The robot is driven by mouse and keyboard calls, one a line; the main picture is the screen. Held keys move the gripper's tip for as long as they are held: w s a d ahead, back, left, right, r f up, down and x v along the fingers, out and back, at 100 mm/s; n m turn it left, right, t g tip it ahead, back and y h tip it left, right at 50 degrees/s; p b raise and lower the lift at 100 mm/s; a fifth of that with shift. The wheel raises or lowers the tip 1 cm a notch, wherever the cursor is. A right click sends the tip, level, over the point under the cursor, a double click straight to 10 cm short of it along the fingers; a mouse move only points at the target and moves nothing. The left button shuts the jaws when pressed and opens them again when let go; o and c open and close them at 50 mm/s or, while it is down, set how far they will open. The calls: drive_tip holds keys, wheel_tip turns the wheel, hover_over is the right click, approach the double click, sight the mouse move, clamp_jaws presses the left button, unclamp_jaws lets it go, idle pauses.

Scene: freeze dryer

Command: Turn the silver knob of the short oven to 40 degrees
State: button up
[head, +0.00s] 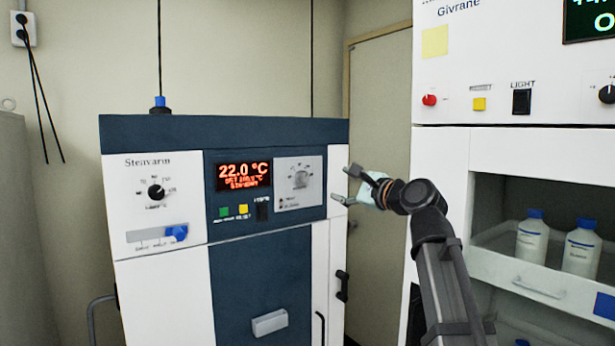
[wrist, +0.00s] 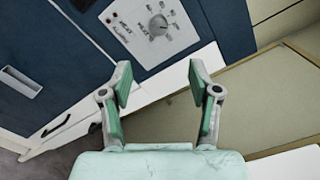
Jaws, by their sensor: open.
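The short oven (head: 180,125) stands at left centre in the head view, with a dark blue and white front. Its silver knob (head: 301,177) sits on a pale dial plate at the right of the control panel. The knob also shows in the wrist view (wrist: 159,23), at the top centre, beyond my fingertips. The red display (head: 243,175) reads 22.0 °C, with smaller text below that is hard to read. My gripper (head: 352,185) is open and empty, to the right of the oven's front and apart from the knob. Both fingers show in the wrist view (wrist: 160,85).
A black knob (head: 156,192) and a blue slider (head: 176,232) are on the oven's left panel. Green and yellow buttons sit below the display. At right stands a tall white unit (head: 440,155) with a shelf of white bottles (head: 531,237). A door is behind.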

sight(304, 176)
drive_tip(key=p+x, duration=0.4)
drive_tip(key=x, duration=1.3)
drive_tip(key=shift+w+a+f, duration=0.1)
drive_tip(key=shift+w+a, duration=0.1)
drive_tip(key=shift+w, duration=0.15)
drive_tip(key=shift+c, duration=0.4)
drive_tip(key=c, duration=1.1)
